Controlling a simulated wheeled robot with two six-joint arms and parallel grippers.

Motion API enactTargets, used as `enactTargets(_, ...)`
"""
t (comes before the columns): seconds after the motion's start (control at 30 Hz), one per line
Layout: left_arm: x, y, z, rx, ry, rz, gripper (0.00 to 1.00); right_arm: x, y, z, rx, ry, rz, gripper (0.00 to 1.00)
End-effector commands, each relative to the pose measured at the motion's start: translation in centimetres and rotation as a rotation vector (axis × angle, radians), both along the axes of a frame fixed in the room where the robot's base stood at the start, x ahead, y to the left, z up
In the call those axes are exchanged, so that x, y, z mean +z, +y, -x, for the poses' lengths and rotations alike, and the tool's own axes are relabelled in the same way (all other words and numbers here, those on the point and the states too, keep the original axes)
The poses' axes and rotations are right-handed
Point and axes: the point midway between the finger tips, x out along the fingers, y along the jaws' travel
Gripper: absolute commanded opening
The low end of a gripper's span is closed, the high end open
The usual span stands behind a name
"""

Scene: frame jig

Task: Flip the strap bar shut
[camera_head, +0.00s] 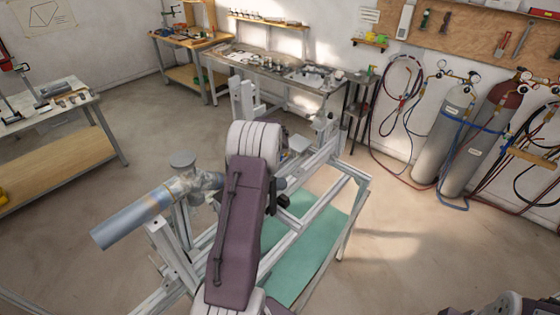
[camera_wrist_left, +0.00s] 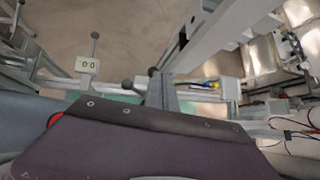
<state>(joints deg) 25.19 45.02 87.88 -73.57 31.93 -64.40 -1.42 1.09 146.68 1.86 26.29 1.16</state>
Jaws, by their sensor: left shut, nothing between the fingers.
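The metal frame jig (camera_head: 345,165) stands in the middle of the head view, largely covered by my left arm. A blue-grey tube (camera_head: 125,222) lies across its left side, joined to a metal fitting (camera_head: 184,160). My left gripper (camera_wrist_left: 160,92) shows in the left wrist view as narrow grey fingers, shut and empty. Its tips are close to a dark round knob (camera_wrist_left: 152,72) at the lower end of a pale slotted bar (camera_wrist_left: 195,35). I cannot tell whether they touch, or whether this bar is the strap bar. In the head view the fingers are hidden.
A teal panel (camera_head: 318,240) lies under the jig. Gas cylinders (camera_head: 447,135) with hoses stand at the right wall. Workbenches (camera_head: 270,72) line the back, and a table (camera_head: 55,165) stands at the left. The floor around the jig is open.

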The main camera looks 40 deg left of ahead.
Motion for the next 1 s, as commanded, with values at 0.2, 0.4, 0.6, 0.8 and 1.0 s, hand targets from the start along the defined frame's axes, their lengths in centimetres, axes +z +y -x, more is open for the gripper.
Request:
enactTargets(0.2,-0.2,0.1,0.0,0.0,0.002,0.028,0.0,0.5,0.0,0.0,0.0,0.0,0.0,0.36)
enactTargets(0.4,-0.3,0.1,0.0,0.0,0.003,0.03,0.0,0.5,0.0,0.0,0.0,0.0,0.0,0.36)
enactTargets(0.6,-0.3,0.1,0.0,0.0,0.003,0.03,0.0,0.5,0.0,0.0,0.0,0.0,0.0,0.36)
enactTargets(0.8,0.8,-1.1,0.3,-0.002,0.0,0.029,0.0,-0.5,0.0,0.0,0.0,0.0,0.0,0.36)
enactTargets(1.0,3.7,-3.8,1.4,-0.001,-0.001,0.029,0.0,-1.7,0.0,0.0,0.0,0.0,0.0,0.36)
